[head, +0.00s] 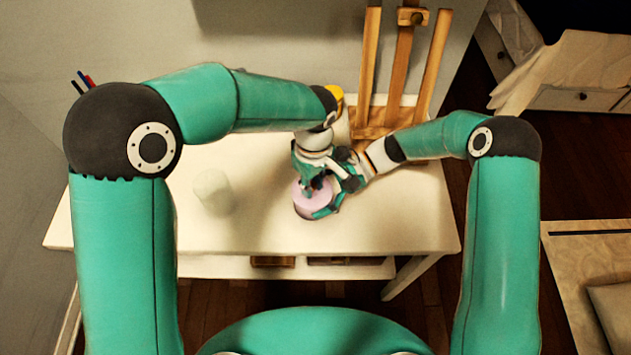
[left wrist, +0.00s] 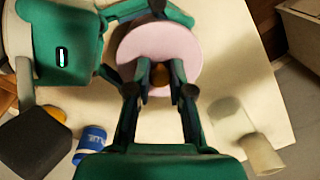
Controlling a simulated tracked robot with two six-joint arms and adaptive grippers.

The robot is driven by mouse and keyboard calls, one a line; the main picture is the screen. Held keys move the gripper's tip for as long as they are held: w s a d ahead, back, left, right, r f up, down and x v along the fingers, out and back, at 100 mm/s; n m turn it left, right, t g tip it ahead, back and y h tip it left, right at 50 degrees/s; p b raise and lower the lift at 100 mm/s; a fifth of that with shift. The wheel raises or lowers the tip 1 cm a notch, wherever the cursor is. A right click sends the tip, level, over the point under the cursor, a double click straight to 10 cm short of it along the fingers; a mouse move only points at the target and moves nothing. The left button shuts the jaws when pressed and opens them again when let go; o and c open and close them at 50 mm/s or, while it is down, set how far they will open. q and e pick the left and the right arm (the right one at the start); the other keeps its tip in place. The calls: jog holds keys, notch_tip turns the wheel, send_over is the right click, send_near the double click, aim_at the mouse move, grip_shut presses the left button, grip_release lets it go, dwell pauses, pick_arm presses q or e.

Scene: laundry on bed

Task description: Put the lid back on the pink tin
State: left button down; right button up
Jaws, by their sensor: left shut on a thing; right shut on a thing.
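The pink lid (left wrist: 180,42) shows as a round disc in the left wrist view, with a brown knob (left wrist: 160,76) in its middle. My left gripper (left wrist: 160,88) is shut on this knob from above. In the head view the pink tin (head: 301,211) stands on the white table, with the lid (head: 318,194) over it. My right gripper (head: 328,208) is shut on the tin from the right. The lid hides most of the tin in the wrist view. I cannot tell whether the lid is seated or slightly raised.
A pale translucent cylinder (head: 212,190) stands left on the table (head: 245,235). A wooden easel (head: 398,70) stands at the back right. A blue can (left wrist: 90,140) and a dark block (left wrist: 35,143) show in the wrist view. The table's front is clear.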

pick_arm(q)
jog(key=shift+r, duration=0.3)
dwell(0.6)
jog(key=shift+a+f, duration=0.15)
jog(key=shift+f, duration=0.75)
dwell(0.5)
jog(key=shift+r, duration=0.45)
jog(key=shift+r, duration=0.45)
dwell(0.8)
jog(key=shift+f, duration=0.8)
dwell(0.5)
jog(key=c, duration=1.4)
grip_release()
jog(key=shift+o, duration=0.2)
jog(key=shift+w+r, duration=0.15)
jog(key=shift+r, duration=2.05)
